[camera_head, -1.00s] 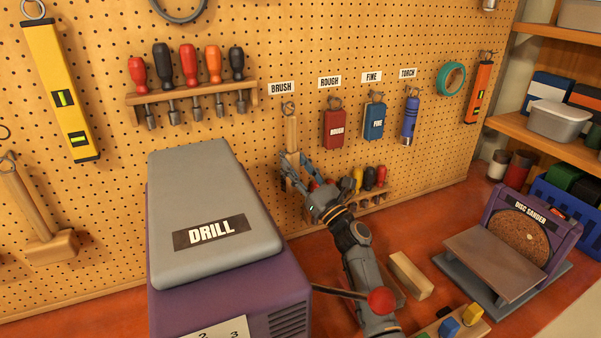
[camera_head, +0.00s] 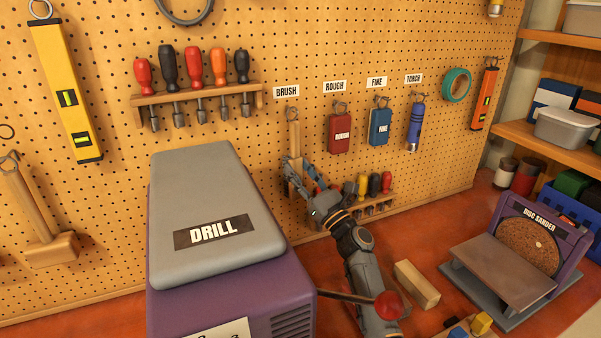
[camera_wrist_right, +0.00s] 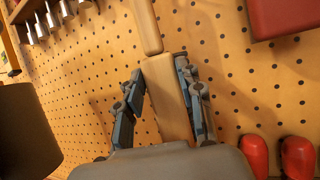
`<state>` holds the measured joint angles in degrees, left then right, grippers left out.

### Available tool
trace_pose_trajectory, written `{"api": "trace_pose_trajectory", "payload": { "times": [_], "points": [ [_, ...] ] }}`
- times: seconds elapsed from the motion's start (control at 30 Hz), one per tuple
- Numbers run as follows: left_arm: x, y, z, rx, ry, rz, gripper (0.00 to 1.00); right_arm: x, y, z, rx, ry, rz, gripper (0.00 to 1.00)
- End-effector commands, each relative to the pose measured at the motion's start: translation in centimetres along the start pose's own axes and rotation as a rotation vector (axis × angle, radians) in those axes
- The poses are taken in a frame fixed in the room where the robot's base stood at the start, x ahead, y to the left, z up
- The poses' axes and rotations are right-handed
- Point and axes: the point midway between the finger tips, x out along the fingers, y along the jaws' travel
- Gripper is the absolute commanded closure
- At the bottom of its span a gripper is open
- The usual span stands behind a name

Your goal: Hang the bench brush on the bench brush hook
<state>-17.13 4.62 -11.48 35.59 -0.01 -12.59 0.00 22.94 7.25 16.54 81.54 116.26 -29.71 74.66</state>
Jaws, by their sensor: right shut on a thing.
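The bench brush (camera_head: 294,135) is upright against the pegboard, its pale wooden handle pointing up, below the BRUSH label (camera_head: 286,92). The bench brush hook (camera_head: 292,109) is at the handle's top; I cannot tell whether the brush hangs on it. My right gripper (camera_head: 299,177) is shut on the lower, wider part of the brush. In the right wrist view the brush's wooden body (camera_wrist_right: 168,95) stands between the two fingers (camera_wrist_right: 163,108); its lower end is hidden by the gripper. My left gripper is not in view.
The purple and grey drill (camera_head: 215,215) stands close to the left of my right arm. A lower screwdriver rack (camera_head: 375,205) is just right of the gripper. A red sanding block (camera_head: 339,134) and a blue one (camera_head: 379,127) hang to the right. The disc sander (camera_head: 510,255) stands farther right.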

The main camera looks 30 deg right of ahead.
Motion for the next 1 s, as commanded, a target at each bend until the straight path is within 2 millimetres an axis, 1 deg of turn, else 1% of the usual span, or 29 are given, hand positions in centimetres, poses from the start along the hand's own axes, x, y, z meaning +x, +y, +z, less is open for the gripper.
{"api": "trace_pose_trajectory", "payload": {
  "times": [0.03,0.07,0.1,0.17,0.2,0.47,0.57,0.67,1.0],
  "points": [
    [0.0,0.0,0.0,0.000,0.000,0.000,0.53,0.0,0.0,0.1,0.000,-0.001,0.000,1.00],
    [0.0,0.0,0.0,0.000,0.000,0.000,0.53,0.0,0.0,0.1,0.000,-0.001,0.000,0.61],
    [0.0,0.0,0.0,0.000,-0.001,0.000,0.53,0.0,0.0,0.1,0.000,-0.001,0.000,0.53],
    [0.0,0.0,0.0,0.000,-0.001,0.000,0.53,0.0,0.0,0.1,0.000,-0.001,0.000,0.41],
    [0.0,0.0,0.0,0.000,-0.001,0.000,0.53,0.0,0.0,0.1,0.000,-0.001,0.000,0.37],
    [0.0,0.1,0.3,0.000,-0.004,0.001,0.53,-0.1,0.0,-0.1,0.000,0.001,0.000,0.37],
    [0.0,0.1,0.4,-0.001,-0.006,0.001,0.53,-0.5,0.0,-0.1,0.000,0.001,0.000,0.37],
    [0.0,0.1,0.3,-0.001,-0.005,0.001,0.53,-1.7,0.0,-0.2,0.001,0.002,-0.001,0.37],
    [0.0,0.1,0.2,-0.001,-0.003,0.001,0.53,-8.8,0.0,-0.1,0.001,0.001,-0.001,0.37]
  ]
}}
